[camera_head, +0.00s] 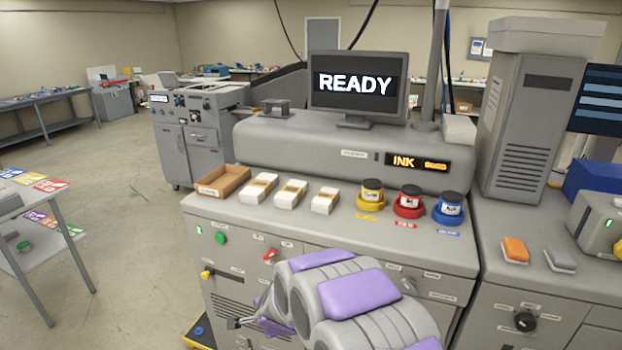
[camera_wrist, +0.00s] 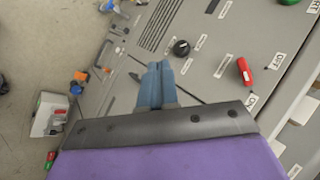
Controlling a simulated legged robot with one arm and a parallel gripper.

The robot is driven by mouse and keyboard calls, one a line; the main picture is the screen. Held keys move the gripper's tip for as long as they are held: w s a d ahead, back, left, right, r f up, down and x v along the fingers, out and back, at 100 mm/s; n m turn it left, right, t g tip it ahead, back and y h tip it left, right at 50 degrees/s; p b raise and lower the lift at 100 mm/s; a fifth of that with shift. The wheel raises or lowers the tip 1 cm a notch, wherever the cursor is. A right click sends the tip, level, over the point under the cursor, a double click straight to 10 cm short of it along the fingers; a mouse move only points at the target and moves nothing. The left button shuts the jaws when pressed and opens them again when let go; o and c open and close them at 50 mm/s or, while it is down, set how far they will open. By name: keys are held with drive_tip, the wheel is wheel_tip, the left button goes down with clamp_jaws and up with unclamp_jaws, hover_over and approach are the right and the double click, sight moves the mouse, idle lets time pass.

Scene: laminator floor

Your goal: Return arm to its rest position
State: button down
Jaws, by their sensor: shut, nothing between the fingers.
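My arm (camera_head: 350,293), grey with purple panels, is folded low in front of the grey machine's front panel (camera_head: 240,275). The fingers appear apart from both controls. My arm hides part of the panel in the head view.
The counter holds a cardboard tray (camera_head: 222,190), several white boxes, and yellow (camera_head: 370,202), red (camera_head: 409,208) and blue (camera_head: 449,214) ink holders with jars. A monitor (camera_head: 357,100) reads READY. A table with coloured sheets (camera_head: 36,181) stands left. Open floor (camera_head: 125,200) lies between.

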drive_tip(key=s+d+r+n+g+h, duration=0.1)
drive_tip(key=s+d+r+n+g, duration=0.2)
drive_tip(key=s+d, duration=0.5)
drive_tip(key=s+d+r+n+g+h, duration=0.1)
drive_tip(key=s+d+r+n, duration=0.4)
drive_tip(key=s, duration=1.4)
drive_tip(key=s+d+r+n+g+h, duration=0.1)
drive_tip(key=s+d+r+n+g, duration=0.3)
drive_tip(key=s+d, duration=0.9)
wheel_tip(320, 180, up, 3)
drive_tip(key=shift+s+g, duration=0.3)
drive_tip(key=shift+s, duration=0.4)
